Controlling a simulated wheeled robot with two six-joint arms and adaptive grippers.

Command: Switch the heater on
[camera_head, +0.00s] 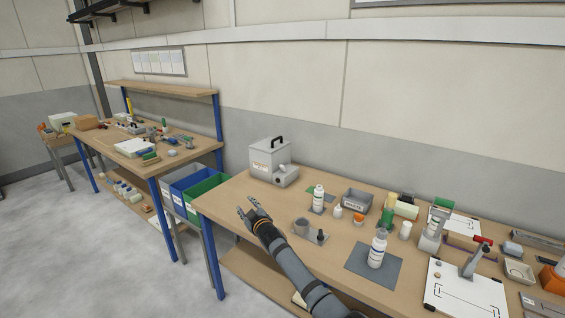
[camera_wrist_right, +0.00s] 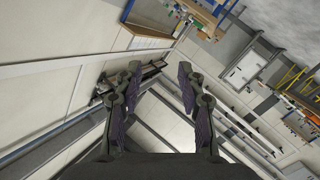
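A grey box with a black top handle and a pale label (camera_head: 268,160) stands at the back left of the near bench. It has a smaller block with a round part at its lower right. It may be the heater; I cannot read its label or make out a switch state. My right gripper (camera_head: 251,213) is above the bench's left front part, in front of the box and apart from it. Its fingers are spread and empty, as the right wrist view also shows (camera_wrist_right: 158,88). My left gripper is not in view.
Bench top between gripper and box is clear.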

